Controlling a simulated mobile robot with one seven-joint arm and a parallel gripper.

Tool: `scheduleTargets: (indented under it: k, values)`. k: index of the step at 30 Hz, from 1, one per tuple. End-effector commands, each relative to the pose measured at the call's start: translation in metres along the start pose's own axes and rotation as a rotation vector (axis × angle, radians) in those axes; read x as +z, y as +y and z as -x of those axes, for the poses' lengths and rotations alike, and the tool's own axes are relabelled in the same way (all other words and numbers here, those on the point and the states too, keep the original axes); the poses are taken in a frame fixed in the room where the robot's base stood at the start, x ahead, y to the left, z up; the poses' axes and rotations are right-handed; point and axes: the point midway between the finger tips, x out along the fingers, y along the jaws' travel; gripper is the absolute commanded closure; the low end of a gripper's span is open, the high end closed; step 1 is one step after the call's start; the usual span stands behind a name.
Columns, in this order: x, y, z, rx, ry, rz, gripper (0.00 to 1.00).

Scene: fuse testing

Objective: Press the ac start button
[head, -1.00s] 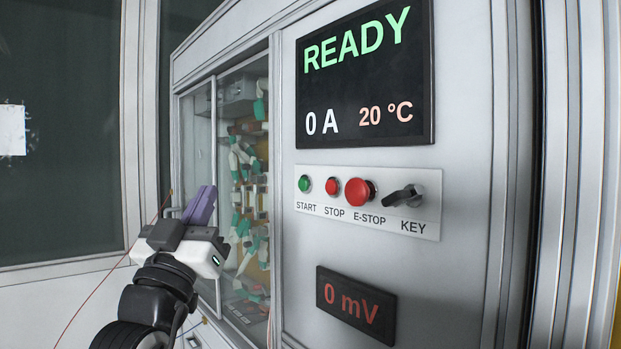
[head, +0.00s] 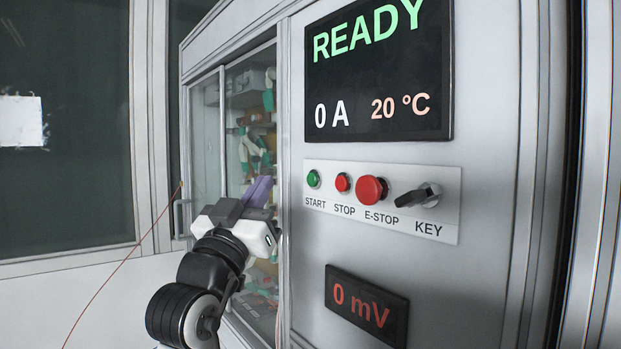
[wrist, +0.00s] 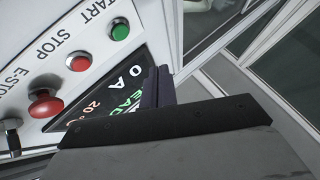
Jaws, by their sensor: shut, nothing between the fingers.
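The green START button (head: 314,178) is at the left end of the white button panel (head: 333,207) on the cabinet front. It also shows in the wrist view (wrist: 120,30), near the top. My gripper (head: 261,189) is left of the button in the head view, in front of the glass door, with its purple fingers shut and empty. In the wrist view the dark fingers (wrist: 158,84) point up, lower right of the START button and apart from it.
The red STOP button (head: 343,183), the larger red E-STOP (head: 371,191) and the black key switch (head: 419,195) sit to the right of START. The display (head: 378,72) above reads READY, 0 A, 20 °C. A 0 mV display (head: 366,306) is below. A thin red wire (head: 124,262) hangs at left.

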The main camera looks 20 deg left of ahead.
Motion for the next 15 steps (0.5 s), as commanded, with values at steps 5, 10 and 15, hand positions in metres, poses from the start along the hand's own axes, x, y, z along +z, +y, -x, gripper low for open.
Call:
scheduleTargets:
  k: [5,10,15]
  values:
    - [0.013,0.014,-0.020,0.002,-0.001,0.002,1.00]
    - [0.023,0.024,-0.033,0.001,0.000,0.002,1.00]
    - [0.029,0.029,-0.040,0.000,0.000,0.000,1.00]
